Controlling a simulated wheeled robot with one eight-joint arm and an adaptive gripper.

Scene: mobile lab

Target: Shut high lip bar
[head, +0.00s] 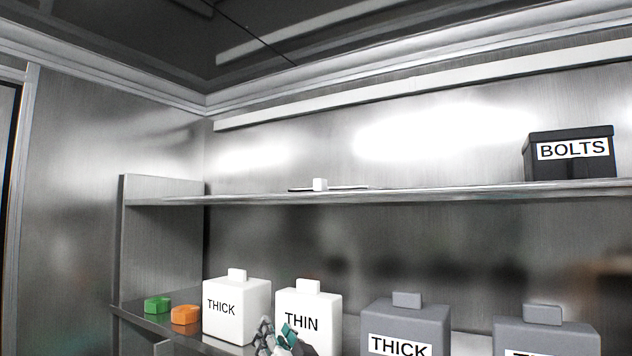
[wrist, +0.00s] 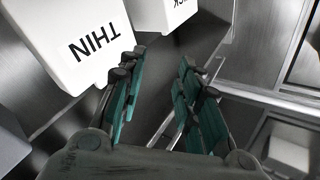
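The upper shelf (head: 430,194) runs along the back wall as a thin metal board. I cannot make out a separate lip bar along its front edge in the head view. My gripper (head: 284,342) is at the bottom of the head view, below the upper shelf and in front of the white THIN jug (head: 309,308). In the wrist view my gripper (wrist: 158,75) has its two green-padded fingers apart with nothing between them. The THIN jug also shows beyond the fingers in the wrist view (wrist: 65,40). A thin metal rail (wrist: 165,128) shows past the fingers; which part it is I cannot tell.
The lower shelf holds a white THICK jug (head: 237,310), grey jugs (head: 405,322), a green block (head: 157,305) and an orange block (head: 186,315).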

